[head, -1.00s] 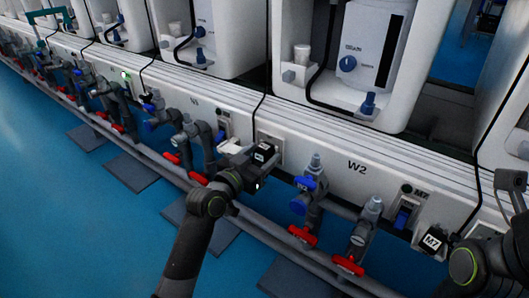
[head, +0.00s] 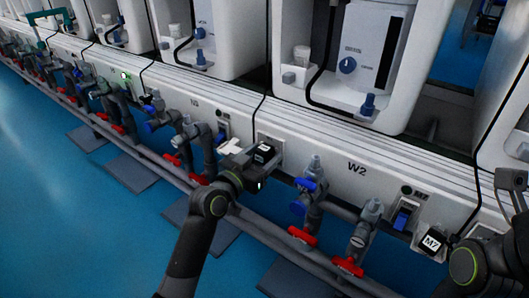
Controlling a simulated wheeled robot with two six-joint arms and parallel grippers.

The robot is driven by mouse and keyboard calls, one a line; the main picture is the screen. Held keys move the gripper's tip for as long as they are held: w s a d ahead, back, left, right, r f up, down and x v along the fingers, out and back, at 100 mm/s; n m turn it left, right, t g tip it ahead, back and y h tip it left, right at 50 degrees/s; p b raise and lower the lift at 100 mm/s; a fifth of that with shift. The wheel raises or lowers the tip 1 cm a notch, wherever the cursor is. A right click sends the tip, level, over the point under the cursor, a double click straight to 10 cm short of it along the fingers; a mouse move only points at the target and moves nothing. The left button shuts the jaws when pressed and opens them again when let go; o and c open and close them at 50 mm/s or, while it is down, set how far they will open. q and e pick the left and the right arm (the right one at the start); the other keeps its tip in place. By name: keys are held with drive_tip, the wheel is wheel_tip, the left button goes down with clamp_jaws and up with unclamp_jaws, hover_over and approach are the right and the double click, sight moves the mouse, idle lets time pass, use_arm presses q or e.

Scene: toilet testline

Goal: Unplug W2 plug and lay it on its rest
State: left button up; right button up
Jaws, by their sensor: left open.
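A black plug (head: 265,153) with a small white label sits at a pale socket plate on the panel left of the W2 lettering (head: 357,168). My left gripper (head: 249,160) is open right beside this plug, at its left and front; whether it touches is unclear. A second black plug (head: 433,240) with a white label, reading like M7, is at the panel right of the W2 lettering. My right arm's wrist (head: 466,265) is close to its right; the fingers are not clear. I cannot make out the left plug's label or a separate rest.
Grey valves with blue and red handles (head: 308,195) stand out along the panel's front, with a long pipe (head: 270,222) below. A blue switch (head: 404,215) is left of the right plug. A black cable (head: 267,75) hangs above the left plug. Blue floor is open at left.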

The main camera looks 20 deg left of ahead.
idle(0.5)
use_arm(q)
drive_tip(key=shift+c, duration=0.2)
drive_tip(key=c, duration=0.7)
drive_tip(key=o, duration=1.1)
drive_tip(key=shift+c, duration=0.2)
